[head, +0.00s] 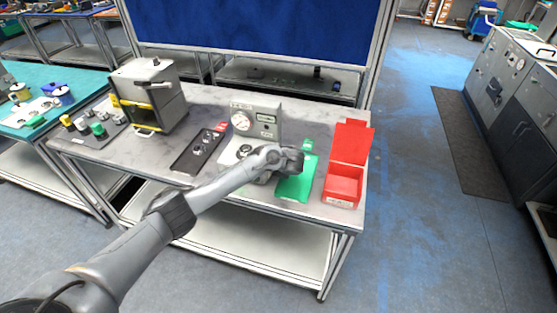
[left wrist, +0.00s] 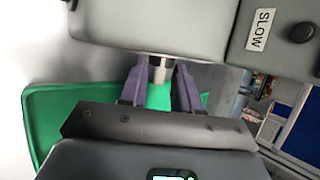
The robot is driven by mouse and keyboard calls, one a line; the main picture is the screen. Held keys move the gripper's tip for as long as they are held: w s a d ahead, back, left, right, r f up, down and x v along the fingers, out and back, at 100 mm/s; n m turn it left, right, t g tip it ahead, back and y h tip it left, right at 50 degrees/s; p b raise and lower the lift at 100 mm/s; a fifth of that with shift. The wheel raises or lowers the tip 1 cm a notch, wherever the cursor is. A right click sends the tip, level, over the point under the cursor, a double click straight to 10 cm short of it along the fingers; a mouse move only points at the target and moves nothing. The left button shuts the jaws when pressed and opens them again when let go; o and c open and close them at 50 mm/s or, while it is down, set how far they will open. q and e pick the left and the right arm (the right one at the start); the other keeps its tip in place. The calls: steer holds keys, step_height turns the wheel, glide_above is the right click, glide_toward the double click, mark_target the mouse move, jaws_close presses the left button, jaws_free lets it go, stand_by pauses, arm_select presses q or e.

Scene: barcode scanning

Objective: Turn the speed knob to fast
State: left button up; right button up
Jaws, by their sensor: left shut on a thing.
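The grey test station with a round gauge (head: 241,121) stands at the middle of the bench. My left gripper (head: 292,160) is at its front right, above the green mat (head: 297,184). In the left wrist view, my gripper's purple fingers (left wrist: 159,80) are shut on a small pale stem (left wrist: 160,69) beneath a grey rounded body (left wrist: 150,25). I cannot tell for certain that this is the speed knob. A white SLOW label (left wrist: 260,30) and a dark round part (left wrist: 303,32) show at its right. A FAST label is not visible. My right gripper is not in view.
An open red box (head: 343,184) stands right of the mat. A black tray (head: 199,150) lies left of the station. A grey cabinet (head: 147,95) and a tray with several knobs (head: 88,131) are farther left. The bench's front edge is close to my arm.

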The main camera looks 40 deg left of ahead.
arm_select(q)
steer(key=shift+w+r+g+h+p, duration=0.15)
steer(key=shift+r+g+h+p, duration=0.25)
steer(key=shift+g+p, duration=0.5)
steer(key=shift+w+p, duration=0.1)
steer(key=shift+p, duration=0.2)
steer(key=shift+f+m+g+h, duration=0.2)
steer(key=shift+m+g+h, duration=0.1)
steer(key=b, duration=0.1)
steer(key=g+b, duration=0.1)
steer(key=b, duration=0.1)
steer(key=shift+w+a+f+g+h, duration=0.2)
steer(key=shift+g+h, duration=0.1)
steer(key=shift+h, duration=0.1)
steer(key=shift+r+m+g+b, duration=0.2)
steer(key=shift+m+g+b, duration=0.15)
steer(key=shift+b, duration=0.7)
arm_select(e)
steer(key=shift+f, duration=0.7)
arm_select(q)
steer(key=o, duration=0.7)
